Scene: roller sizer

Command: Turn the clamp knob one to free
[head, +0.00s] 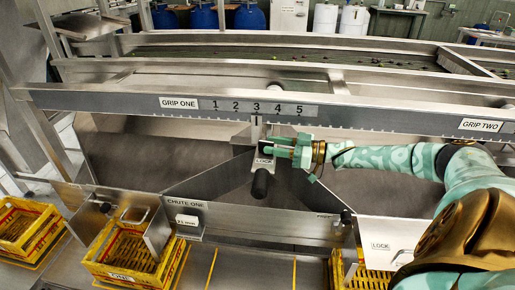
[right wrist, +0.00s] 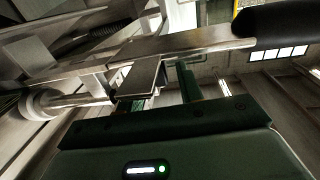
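The grip one rail (head: 180,103) carries a scale with the numbers 1 to 5, and a pointer stands near 3. Below it hangs a metal clamp piece with a LOCK plate (head: 265,151) and a black cylindrical handle (head: 260,184). The black handle also shows at the upper right of the right wrist view (right wrist: 285,22). My right gripper (head: 279,147) points left at the LOCK plate, its two fingers apart. In the right wrist view a metal plate (right wrist: 142,80) lies between the fingers; I cannot tell whether they touch it. My left gripper is not in view.
Below are sloping metal dividers and the chute one plate (head: 190,204). Yellow crates (head: 128,275) stand at the lower left. Grip two (head: 481,125) is on the rail's right end.

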